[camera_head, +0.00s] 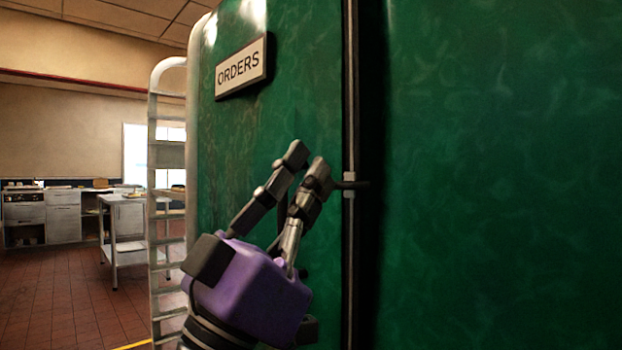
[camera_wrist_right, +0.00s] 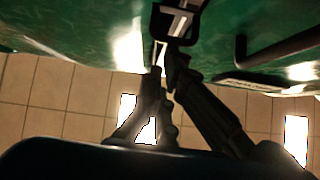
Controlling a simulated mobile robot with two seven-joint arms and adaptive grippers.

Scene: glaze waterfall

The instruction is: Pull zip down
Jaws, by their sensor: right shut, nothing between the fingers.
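A tall green cover (camera_head: 270,160) fills the middle and right of the head view. A vertical grey zip track (camera_head: 349,90) runs down it, with a dark gap on its right. A small light slider (camera_head: 348,188) sits on the track, and a short dark pull sticks out beside it. My right gripper (camera_head: 308,160), with a purple body, is just left of the slider, fingers pointing up. It is shut and empty. In the right wrist view the fingertips (camera_wrist_right: 164,72) are close below a dark-framed light fitting (camera_wrist_right: 176,22); I cannot tell whether they touch it. My left gripper is not in view.
An ORDERS sign (camera_head: 241,67) is on the green surface above my gripper. A pale ladder-like rack (camera_head: 153,200) stands at its left edge. A white table (camera_head: 125,215) and cabinets (camera_head: 62,215) stand farther back, with open tiled floor before them.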

